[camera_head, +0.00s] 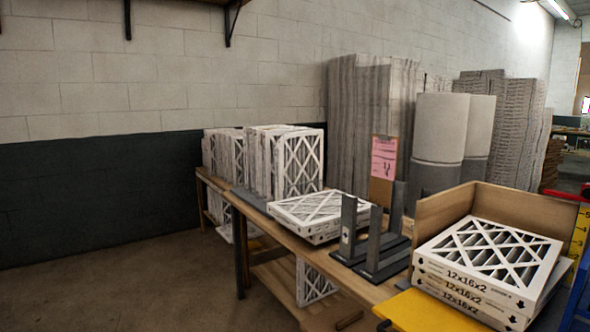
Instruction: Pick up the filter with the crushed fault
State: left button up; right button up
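Several white pleated filters with criss-cross frames are in the head view. Another flat stack of filters (318,212) lies on the wooden table, left of grey upright stands. A row of upright filters (285,163) stands on the table behind it. I cannot tell from this view which filter has the crushed fault. Neither of my grippers shows.
The wooden table (278,234) runs from centre right to the back left. Grey metal stands (372,252) rise between the flat stacks. A yellow surface (418,312) is at the front. Floor at the left is clear.

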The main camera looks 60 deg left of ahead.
aim_at(299, 155)
jog(key=u, duration=1.75)
